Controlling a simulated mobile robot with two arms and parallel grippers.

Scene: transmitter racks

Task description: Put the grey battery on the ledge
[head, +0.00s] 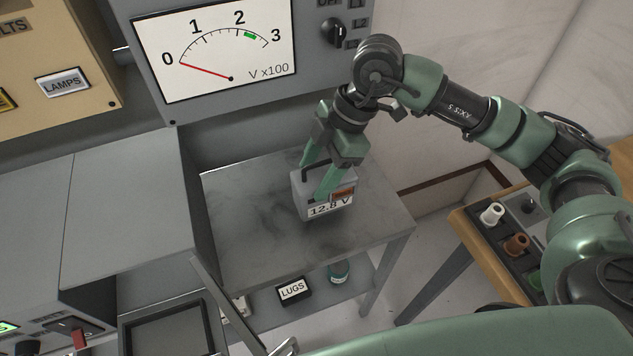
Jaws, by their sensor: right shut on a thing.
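The grey battery (308,201), with a "12.8 V" label on its front and a dark carry handle on top, is upright over the ledge. My right gripper (316,180) is shut on it from above, with one green finger in front of the battery. The ledge (255,240) looks like a grey mottled slab on metal legs. A dark shadow lies close under the battery; I cannot tell whether its base touches the slab. My left gripper is not in view.
A large meter (215,50) hangs on the cabinet behind the ledge. A grey cabinet (125,200) borders it on the left. A "LUGS" box (293,291) and a green item (339,272) sit on the lower shelf. A wooden bench (475,240) stands right. The slab around the battery is clear.

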